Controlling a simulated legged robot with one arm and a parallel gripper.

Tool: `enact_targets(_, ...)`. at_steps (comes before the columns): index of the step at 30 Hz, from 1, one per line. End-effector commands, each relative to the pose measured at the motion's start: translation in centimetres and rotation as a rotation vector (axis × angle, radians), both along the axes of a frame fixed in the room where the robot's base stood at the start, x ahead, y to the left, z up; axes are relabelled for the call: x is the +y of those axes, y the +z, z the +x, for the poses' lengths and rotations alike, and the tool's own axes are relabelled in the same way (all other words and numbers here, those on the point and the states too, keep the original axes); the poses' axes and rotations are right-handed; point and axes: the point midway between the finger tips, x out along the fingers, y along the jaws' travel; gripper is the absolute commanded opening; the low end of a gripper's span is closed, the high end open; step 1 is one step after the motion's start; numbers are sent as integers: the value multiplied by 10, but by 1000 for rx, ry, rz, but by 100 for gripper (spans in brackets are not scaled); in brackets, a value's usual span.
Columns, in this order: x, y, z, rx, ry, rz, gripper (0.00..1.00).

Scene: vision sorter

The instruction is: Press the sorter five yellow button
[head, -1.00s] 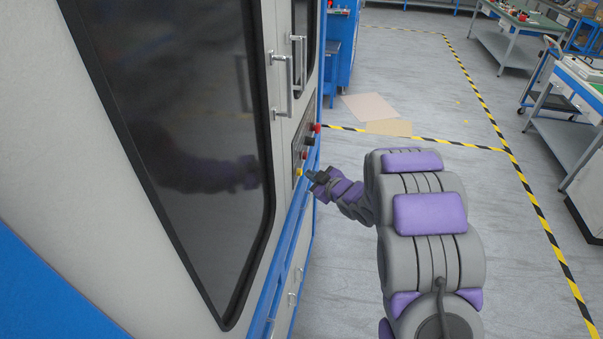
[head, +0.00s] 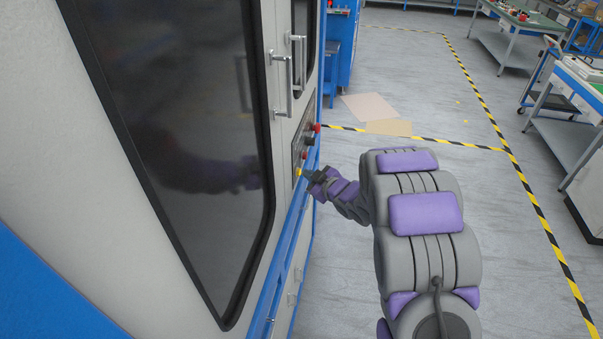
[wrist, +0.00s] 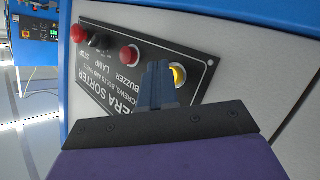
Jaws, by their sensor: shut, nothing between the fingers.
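The yellow button (head: 298,172) is at the lower end of the dark control panel (head: 300,150) on the sorter's side face. In the wrist view the yellow button (wrist: 178,76) sits in a light ring, partly hidden behind my fingers. My gripper (head: 306,174) is shut and empty, its tip right at the yellow button. In the wrist view the closed blue fingers (wrist: 158,85) overlap the button's left edge. I cannot tell whether they touch it.
A red button (wrist: 129,54), dark knobs (wrist: 100,43) and another red button (wrist: 78,33) share the panel. The sorter's door handle (head: 281,84) stands out above. Open floor (head: 350,240) lies to the right, marked with striped tape (head: 540,215).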

Motion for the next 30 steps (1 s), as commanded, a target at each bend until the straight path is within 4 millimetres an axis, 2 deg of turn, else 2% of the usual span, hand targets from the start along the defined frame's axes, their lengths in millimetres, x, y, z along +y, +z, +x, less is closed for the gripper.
enact_targets(8, -1, 0, 0, -1, 1, 0, 0)
enact_targets(18, -15, 0, -5, 1, 0, -2, 0)
enact_targets(30, -19, 0, -6, 1, 0, -1, 0)
